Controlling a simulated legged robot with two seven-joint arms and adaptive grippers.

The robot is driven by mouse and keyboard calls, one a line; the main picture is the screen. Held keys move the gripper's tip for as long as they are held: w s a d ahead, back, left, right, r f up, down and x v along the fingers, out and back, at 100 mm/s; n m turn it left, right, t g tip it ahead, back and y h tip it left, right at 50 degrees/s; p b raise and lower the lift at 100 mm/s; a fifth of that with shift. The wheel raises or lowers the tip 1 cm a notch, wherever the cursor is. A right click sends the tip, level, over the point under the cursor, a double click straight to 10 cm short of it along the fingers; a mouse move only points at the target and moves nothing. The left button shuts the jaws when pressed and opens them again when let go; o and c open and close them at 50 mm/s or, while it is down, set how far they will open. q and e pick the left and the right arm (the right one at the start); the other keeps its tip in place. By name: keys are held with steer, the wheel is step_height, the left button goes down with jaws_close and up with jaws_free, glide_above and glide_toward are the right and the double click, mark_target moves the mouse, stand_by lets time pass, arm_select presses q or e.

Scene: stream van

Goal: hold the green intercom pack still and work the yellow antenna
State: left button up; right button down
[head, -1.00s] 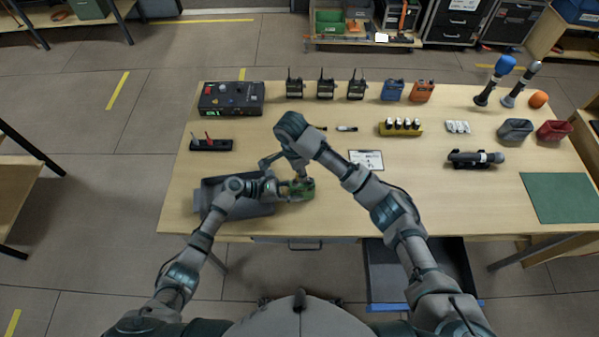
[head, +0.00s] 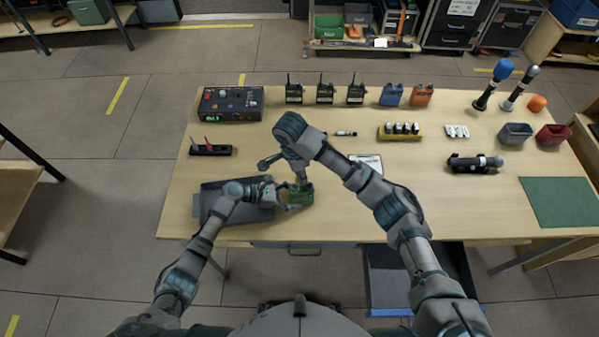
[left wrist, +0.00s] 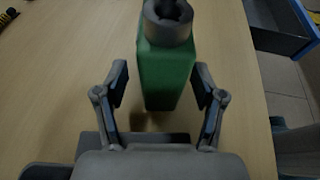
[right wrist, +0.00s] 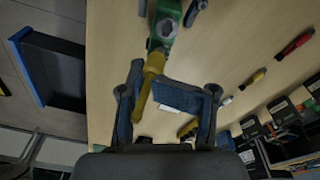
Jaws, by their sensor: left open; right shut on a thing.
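The green intercom pack (head: 300,197) is at the table's front left, just right of a grey tray. In the left wrist view the pack (left wrist: 166,75) stands between the fingers of my open left gripper (left wrist: 163,88), with a gap at its left side. A grey round collar (left wrist: 168,28) is at its end. My left gripper (head: 281,196) reaches it from the left in the head view. My right gripper (head: 301,180) is above the pack, shut on the yellow antenna (right wrist: 150,85).
The grey tray (head: 212,209) lies under my left forearm. A white card (head: 369,161) is partly behind my right arm. Several radios (head: 325,93), a control box (head: 230,104) and a yellow battery holder (head: 400,135) stand farther back.

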arm_select(q)
steer(key=v, duration=1.2)
steer(key=shift+w, duration=0.1)
